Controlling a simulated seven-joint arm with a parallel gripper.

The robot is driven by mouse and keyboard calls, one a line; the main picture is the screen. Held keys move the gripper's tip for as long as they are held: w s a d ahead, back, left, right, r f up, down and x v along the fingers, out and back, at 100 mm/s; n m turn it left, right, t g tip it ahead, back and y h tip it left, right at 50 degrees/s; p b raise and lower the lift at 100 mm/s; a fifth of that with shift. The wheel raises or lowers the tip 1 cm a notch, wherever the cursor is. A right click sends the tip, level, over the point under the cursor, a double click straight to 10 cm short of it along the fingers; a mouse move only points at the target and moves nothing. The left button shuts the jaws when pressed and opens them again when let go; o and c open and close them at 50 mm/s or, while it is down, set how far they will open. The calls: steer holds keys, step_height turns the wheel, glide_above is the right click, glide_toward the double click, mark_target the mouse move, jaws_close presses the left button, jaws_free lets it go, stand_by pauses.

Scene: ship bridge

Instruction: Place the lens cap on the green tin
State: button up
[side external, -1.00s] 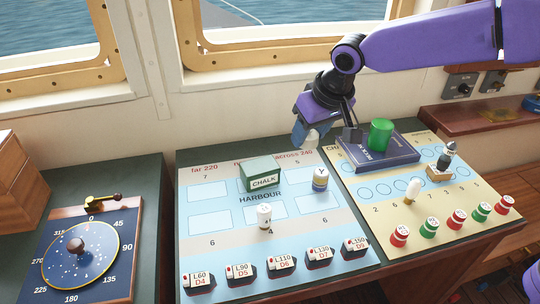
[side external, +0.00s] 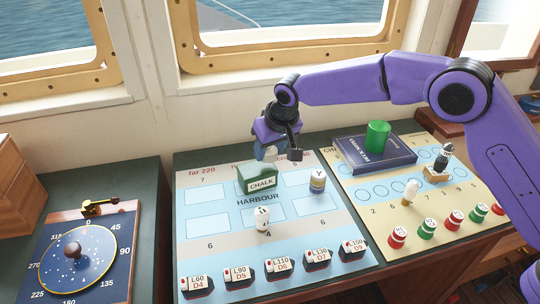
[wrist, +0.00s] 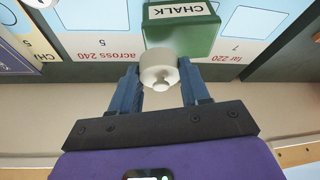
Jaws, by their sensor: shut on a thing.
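My gripper (side external: 272,152) is shut on a pale, rounded piece with a small knob (wrist: 159,70), seen between the fingers in the wrist view. I cannot tell whether this piece is the lens cap; no other thing here plainly looks like one. It is just behind and above the green chalk box (side external: 257,178), which also shows in the wrist view (wrist: 182,35). I cannot tell whether they touch. A green cylinder (side external: 377,136), perhaps the green tin, stands upright on a dark blue book (side external: 372,156), to the right of my gripper.
A jar marked Y (side external: 317,182) and a white piece (side external: 263,220) stand on the blue chart board (side external: 225,248). Several labelled blocks line its front edge. A bulb (side external: 410,191), a small figure (side external: 442,163) and several red and green pieces occupy the right board.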

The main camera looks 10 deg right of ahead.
steer(key=shift+s+f, duration=0.1)
steer(key=shift+f, duration=1.1)
steer(key=shift+f, duration=0.1)
steer(key=o, duration=1)
steer(key=v, duration=1.2)
steer(key=shift+d, duration=0.1)
